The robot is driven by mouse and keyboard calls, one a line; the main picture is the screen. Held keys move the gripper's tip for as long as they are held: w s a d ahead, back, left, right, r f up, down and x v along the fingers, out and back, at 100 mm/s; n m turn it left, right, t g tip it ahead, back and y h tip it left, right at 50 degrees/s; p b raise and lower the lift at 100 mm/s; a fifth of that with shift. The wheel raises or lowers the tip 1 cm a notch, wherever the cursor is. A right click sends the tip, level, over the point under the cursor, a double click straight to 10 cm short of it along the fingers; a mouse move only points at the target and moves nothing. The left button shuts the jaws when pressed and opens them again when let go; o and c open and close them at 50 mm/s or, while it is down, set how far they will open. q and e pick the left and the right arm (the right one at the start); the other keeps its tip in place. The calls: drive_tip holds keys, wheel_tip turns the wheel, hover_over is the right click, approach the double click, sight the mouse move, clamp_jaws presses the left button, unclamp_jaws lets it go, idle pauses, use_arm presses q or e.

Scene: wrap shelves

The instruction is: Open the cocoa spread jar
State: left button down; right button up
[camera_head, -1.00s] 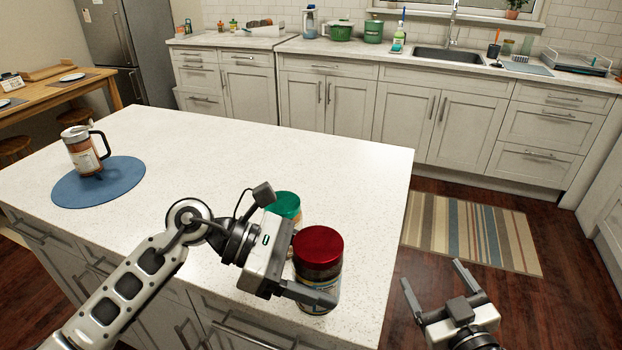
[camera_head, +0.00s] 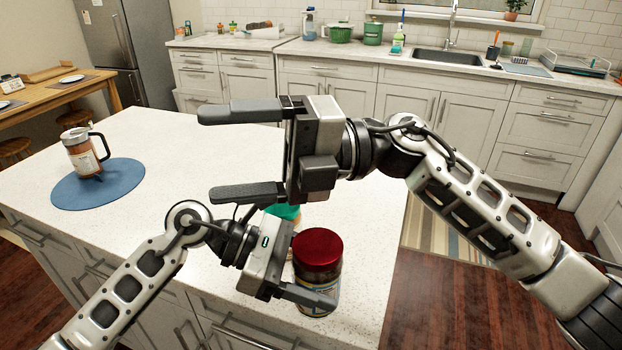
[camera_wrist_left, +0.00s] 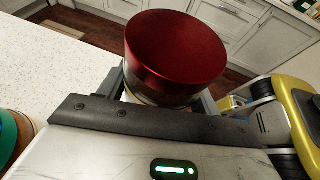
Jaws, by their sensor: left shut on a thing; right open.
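The cocoa spread jar (camera_head: 318,262), a dark-filled jar with a red lid, stands upright near the island's front right corner. Its label is mostly hidden and unreadable. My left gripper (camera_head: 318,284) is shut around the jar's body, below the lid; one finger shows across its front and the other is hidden. In the left wrist view the red lid (camera_wrist_left: 175,48) is on the jar, clear above the fingers. My right gripper (camera_head: 206,154) is open and empty. Its fingers point left, above the countertop, up and left of the jar in the picture.
A green-lidded jar (camera_head: 286,212) stands just behind and left of the red-lidded one, partly hidden. A mug-like container (camera_head: 82,152) with a black handle stands on a round blue mat (camera_head: 120,185) at left. The white island top (camera_head: 150,235) is otherwise clear.

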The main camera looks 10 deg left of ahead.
drive_tip(key=s+a+f+n+h, duration=0.1)
drive_tip(key=s+f+n+h, duration=0.25)
drive_tip(key=h, duration=0.25)
drive_tip(key=n+t+h, duration=0.1)
drive_tip(key=t+h, duration=0.7)
drive_tip(key=h, duration=0.3)
approach(309, 251)
drive_tip(key=shift+w+f, duration=0.3)
drive_tip(key=shift+w, duration=0.35)
drive_tip(key=shift+f, duration=3.85)
drive_tip(key=c, duration=1)
drive_tip(key=n, duration=0.5)
drive_tip(key=shift+s+a, duration=0.1)
drive_tip(key=shift+s, duration=0.3)
drive_tip(key=n, duration=0.4)
drive_tip(key=shift+s+r+n, duration=0.1)
drive_tip(key=shift+s+n, duration=0.1)
drive_tip(key=shift+n, duration=0.15)
